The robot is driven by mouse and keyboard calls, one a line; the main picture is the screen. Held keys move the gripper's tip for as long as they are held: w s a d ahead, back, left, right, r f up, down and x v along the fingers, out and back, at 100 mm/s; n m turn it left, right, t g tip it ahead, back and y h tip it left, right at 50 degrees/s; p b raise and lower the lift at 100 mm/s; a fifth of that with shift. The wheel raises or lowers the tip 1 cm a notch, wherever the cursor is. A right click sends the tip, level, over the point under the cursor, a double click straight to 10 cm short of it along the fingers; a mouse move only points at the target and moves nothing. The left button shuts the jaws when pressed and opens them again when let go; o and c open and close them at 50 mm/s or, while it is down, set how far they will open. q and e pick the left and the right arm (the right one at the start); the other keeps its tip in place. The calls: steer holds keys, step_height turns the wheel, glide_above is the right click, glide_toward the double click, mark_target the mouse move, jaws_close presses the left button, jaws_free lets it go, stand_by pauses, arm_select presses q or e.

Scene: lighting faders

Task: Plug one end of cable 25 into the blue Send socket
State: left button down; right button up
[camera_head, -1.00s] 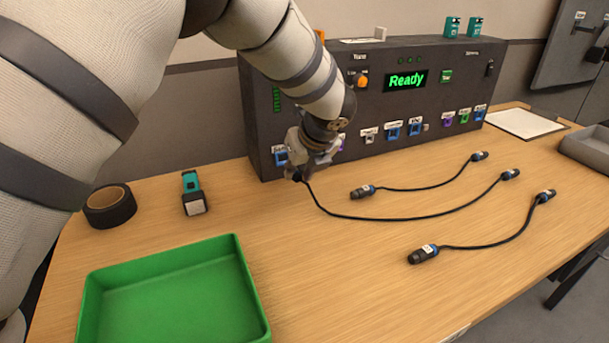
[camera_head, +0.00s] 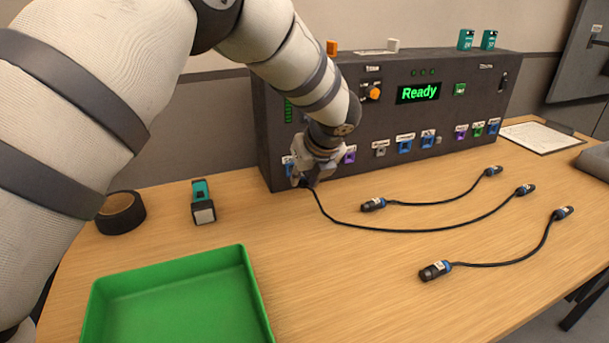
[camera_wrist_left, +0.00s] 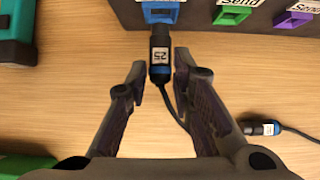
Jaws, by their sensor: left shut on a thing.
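My left gripper (camera_head: 305,180) is low at the left part of the dark panel's front. The socket's label is out of that view, and in the head view the gripper partly covers this socket. The black cable 25 (camera_head: 400,231) curves right across the table to its other plug (camera_head: 525,190). My right gripper is not in view.
Two other short cables, one behind (camera_head: 430,203) and one in front (camera_head: 500,264), lie on the table. A green tray (camera_head: 180,300), black tape roll (camera_head: 121,213) and teal-and-black device (camera_head: 202,202) are at left. Green (camera_wrist_left: 232,15) and purple (camera_wrist_left: 292,19) sockets neighbour the blue one.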

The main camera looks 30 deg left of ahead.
arm_select(q)
steer(key=shift+w+a, duration=0.1)
stand_by(0.3)
steer(key=shift+w+a, duration=0.2)
steer(key=shift+a, duration=0.05)
steer(key=shift+w+a, duration=0.25)
steer(key=shift+w, duration=0.05)
stand_by(0.5)
steer(key=shift+w+a+r, duration=0.1)
steer(key=shift+w+a, duration=0.05)
steer(key=shift+a, duration=0.1)
stand_by(0.9)
steer(key=c, duration=1.3)
jaws_free()
steer(key=shift+w+a, duration=0.1)
steer(key=v, duration=1.2)
